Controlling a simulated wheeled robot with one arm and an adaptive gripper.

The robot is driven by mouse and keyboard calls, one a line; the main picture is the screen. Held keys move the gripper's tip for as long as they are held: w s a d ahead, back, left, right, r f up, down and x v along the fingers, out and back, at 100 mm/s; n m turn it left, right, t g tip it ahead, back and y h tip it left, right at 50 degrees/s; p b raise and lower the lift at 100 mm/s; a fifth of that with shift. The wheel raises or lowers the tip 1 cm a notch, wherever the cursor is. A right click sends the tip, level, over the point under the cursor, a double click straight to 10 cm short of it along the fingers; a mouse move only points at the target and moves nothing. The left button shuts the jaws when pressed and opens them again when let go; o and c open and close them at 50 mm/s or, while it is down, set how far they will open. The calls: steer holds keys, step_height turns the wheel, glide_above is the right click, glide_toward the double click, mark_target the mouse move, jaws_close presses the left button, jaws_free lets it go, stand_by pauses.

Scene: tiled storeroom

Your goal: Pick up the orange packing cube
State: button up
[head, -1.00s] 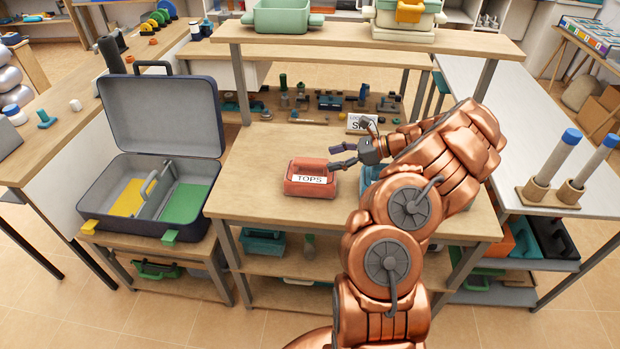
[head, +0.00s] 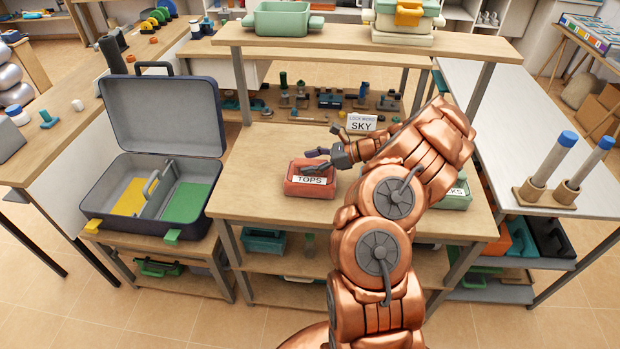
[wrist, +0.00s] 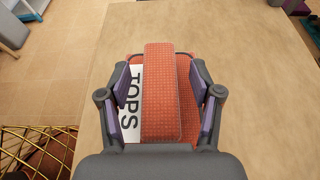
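The orange packing cube (head: 310,188) sits on the wooden table with a white TOPS label on its front. In the wrist view the orange packing cube (wrist: 161,95) has a raised strap-like handle along its middle. My gripper (head: 314,162) is just above the cube. In the wrist view my gripper (wrist: 160,75) is open, its purple-padded fingers on either side of the handle with gaps to both sides. The lower parts of the fingers overlap the cube, so I cannot tell whether they touch it.
An open suitcase (head: 160,115) with yellow and green floor panels stands to the left. A green packing cube (head: 455,198) is partly behind my arm. A SKY sign (head: 361,124) stands at the table's back under the raised shelf (head: 365,41). The tabletop left of the cube is clear.

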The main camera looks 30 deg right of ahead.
jaws_close()
stand_by(0.3)
stand_by(0.5)
